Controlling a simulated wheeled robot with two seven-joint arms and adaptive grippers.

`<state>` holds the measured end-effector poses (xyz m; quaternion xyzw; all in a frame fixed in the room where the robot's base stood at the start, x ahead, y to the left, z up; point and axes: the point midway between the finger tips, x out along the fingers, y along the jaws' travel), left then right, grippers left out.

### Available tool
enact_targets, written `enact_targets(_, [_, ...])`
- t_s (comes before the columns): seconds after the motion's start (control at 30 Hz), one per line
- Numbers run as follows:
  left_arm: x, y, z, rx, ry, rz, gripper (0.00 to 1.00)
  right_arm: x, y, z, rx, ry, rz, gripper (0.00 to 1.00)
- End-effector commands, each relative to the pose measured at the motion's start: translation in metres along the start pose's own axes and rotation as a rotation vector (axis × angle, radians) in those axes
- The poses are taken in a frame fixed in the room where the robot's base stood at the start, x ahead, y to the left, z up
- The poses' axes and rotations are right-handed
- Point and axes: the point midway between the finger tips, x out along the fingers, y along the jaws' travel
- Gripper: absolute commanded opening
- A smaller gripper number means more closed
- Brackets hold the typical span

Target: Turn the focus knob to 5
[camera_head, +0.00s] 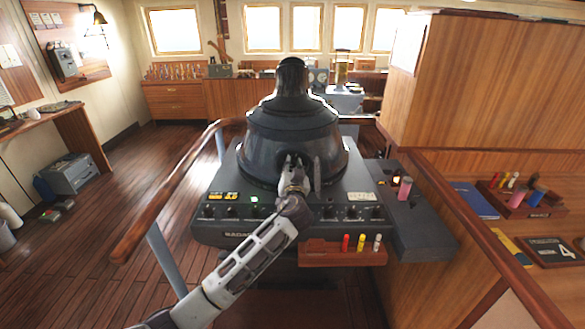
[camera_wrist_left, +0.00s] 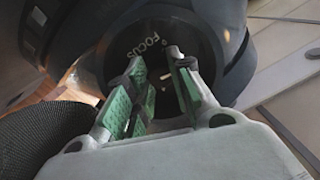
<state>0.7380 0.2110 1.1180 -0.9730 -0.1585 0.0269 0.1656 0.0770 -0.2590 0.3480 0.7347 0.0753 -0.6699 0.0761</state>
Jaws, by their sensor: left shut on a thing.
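The dark radar console (camera_head: 225,228) stands in the middle of the head view with a large dark viewing hood (camera_head: 290,122) on top. My left gripper (camera_head: 297,165) reaches up to the front of the hood. In the wrist view the white word FOCUS shows on a dark round recessed face (camera_wrist_left: 118,58) just beyond the fingertips. My left gripper (camera_wrist_left: 160,68) has green-padded fingers, shut on the focus knob, which is mostly hidden between them. The number setting cannot be read. My right gripper is not in view.
A small wooden rack (camera_head: 335,259) with red, yellow and white pieces hangs on the console's front right. Small knobs line the console front. A wooden handrail (camera_head: 170,195) runs along the left. A wooden cabinet (camera_head: 490,90) stands at right.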

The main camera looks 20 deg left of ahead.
Motion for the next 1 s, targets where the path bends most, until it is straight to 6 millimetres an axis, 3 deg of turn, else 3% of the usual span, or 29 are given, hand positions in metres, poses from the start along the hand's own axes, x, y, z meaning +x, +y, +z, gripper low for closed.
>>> enact_targets(0.37, [0.0,0.0,0.0,0.152,0.007,-0.001,0.0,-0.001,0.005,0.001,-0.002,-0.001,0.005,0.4])
enact_targets(1.0, [0.0,0.0,-0.001,0.647,0.027,-0.008,0.0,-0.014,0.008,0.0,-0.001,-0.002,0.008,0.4])
